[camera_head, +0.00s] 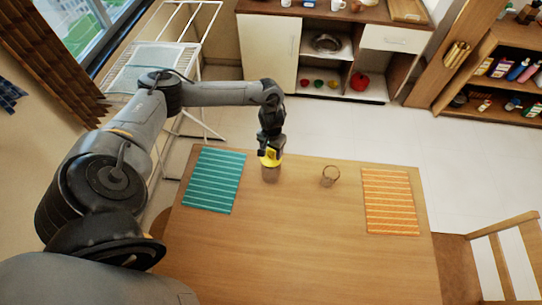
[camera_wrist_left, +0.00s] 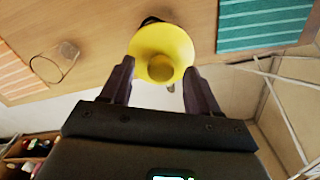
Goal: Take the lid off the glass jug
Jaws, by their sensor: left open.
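The glass jug (camera_head: 271,174) stands upright near the far edge of the wooden table, with its yellow lid (camera_head: 270,159) on top. In the left wrist view the lid (camera_wrist_left: 162,38) is a round yellow disc with a knob (camera_wrist_left: 161,68) in its middle; it hides most of the jug. My left gripper (camera_head: 270,150) is right at the lid from above and behind. In the left wrist view its two fingers (camera_wrist_left: 159,68) are open, one on each side of the knob, with gaps visible. My right gripper is not in view.
A clear glass (camera_head: 330,175) stands to the right of the jug, apart from it. A teal striped mat (camera_head: 214,181) lies left, an orange striped mat (camera_head: 390,201) right. The table's near middle (camera_head: 290,250) is bare. A wooden chair (camera_head: 500,255) stands at right.

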